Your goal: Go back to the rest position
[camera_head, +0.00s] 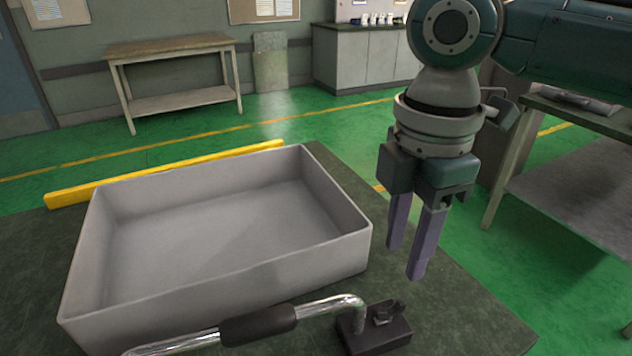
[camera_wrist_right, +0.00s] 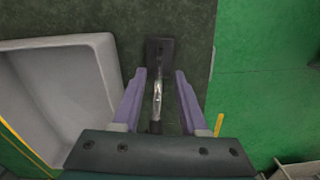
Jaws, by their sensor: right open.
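My right gripper (camera_head: 407,260) hangs pointing down above the right part of the dark table, with its two purple fingers apart and nothing between them. In the right wrist view my right gripper (camera_wrist_right: 160,73) is also open. A bent chrome tube with a black sleeve (camera_head: 258,326) and a black end block (camera_head: 376,332) lies at the near edge of the head view. The black block (camera_wrist_right: 160,50) and chrome tube (camera_wrist_right: 157,95) appear between the fingers in the wrist view, apparently below them. My left gripper is not in view.
A large empty grey tray (camera_head: 340,250) sits on the dark table (camera_head: 460,316), left of my right gripper. A yellow bar (camera_head: 165,174) runs behind it. A side table (camera_head: 575,115) stands at the right, and a wooden bench (camera_head: 170,48) stands far back. Green floor surrounds the table.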

